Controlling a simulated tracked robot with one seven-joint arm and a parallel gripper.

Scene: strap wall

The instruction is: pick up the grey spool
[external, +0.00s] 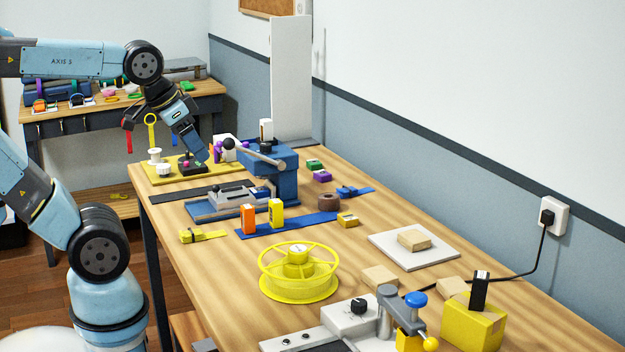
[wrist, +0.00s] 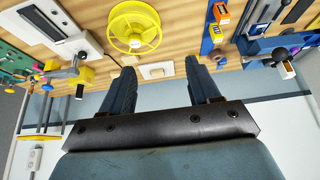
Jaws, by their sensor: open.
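I see no clearly grey spool in either view. A small pale, spool-shaped piece (external: 155,156) stands on the yellow board (external: 164,178) at the table's far left end; its exact colour is hard to tell. My gripper (external: 202,153) hangs over that far end, to the right of the pale piece and near a dark block with a pink knob (external: 186,165). In the wrist view my gripper (wrist: 160,64) has its two blue fingers wide apart, with nothing held between them. The pale piece cannot be made out in the wrist view.
A blue clamp machine (external: 275,170) with a lever stands close to the right of my gripper. A large yellow reel (external: 298,273), a brown roll (external: 329,201) and a white plate (external: 414,249) lie nearer. A wall (external: 450,100) bounds the right side.

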